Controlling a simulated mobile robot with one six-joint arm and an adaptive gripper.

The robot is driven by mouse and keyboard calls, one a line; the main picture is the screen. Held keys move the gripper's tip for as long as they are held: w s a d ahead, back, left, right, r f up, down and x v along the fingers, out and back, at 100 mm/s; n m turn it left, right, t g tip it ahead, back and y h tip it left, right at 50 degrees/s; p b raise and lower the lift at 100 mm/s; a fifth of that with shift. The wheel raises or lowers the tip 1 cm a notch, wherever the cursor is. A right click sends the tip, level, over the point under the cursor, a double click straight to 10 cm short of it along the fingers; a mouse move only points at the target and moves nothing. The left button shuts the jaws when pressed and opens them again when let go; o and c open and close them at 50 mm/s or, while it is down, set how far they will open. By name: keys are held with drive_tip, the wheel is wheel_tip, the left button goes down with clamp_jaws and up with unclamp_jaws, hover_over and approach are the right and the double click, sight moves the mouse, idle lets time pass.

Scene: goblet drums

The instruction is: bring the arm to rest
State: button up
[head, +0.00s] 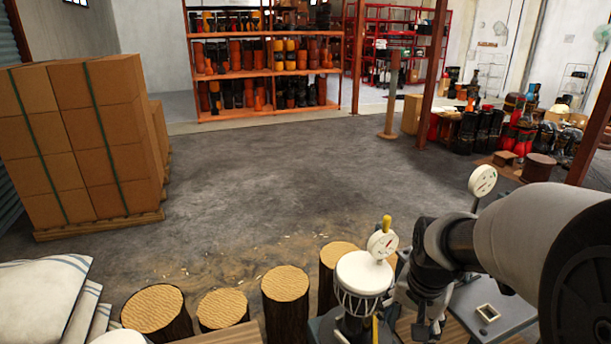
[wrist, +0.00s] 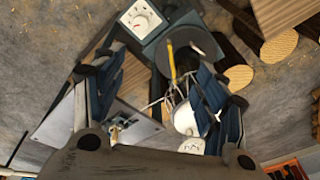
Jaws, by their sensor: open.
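My gripper (head: 428,318) hangs at the end of my arm at the lower right of the head view, just right of a white goblet drum (head: 359,296) with dark cords. I cannot tell whether they touch. In the wrist view my gripper (wrist: 158,68) has its two blue-padded fingers spread wide, with nothing clamped between them. A yellow stick (wrist: 172,62) and white round shapes (wrist: 185,118) show in the gap beyond the fingers. A white dial gauge (head: 382,244) stands behind the drum; a dial (wrist: 141,18) also shows at the top of the wrist view.
Another dial (head: 482,180) stands near my arm, by a grey table (head: 505,322). Several log stumps (head: 285,284) line the front. Stacked boxes (head: 85,135) stand left, a drum shelf (head: 262,90) at the back. The middle floor (head: 270,185) is clear.

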drive_tip(key=s+a+r+n, duration=0.2)
drive_tip(key=s+r, duration=0.1)
drive_tip(key=s, duration=0.3)
drive_tip(key=s+a+r+n+t, duration=0.1)
drive_tip(key=s+a+r+n, duration=0.1)
drive_tip(key=s, duration=0.5)
drive_tip(key=s+a+r+n+t, duration=0.1)
drive_tip(key=s+a+r+n, duration=0.1)
drive_tip(key=s+r, duration=0.2)
drive_tip(key=s, duration=0.2)
drive_tip(key=shift+s+a+r+n, duration=0.15)
drive_tip(key=shift+s+r+n, duration=0.15)
drive_tip(key=shift+r+n, duration=0.1)
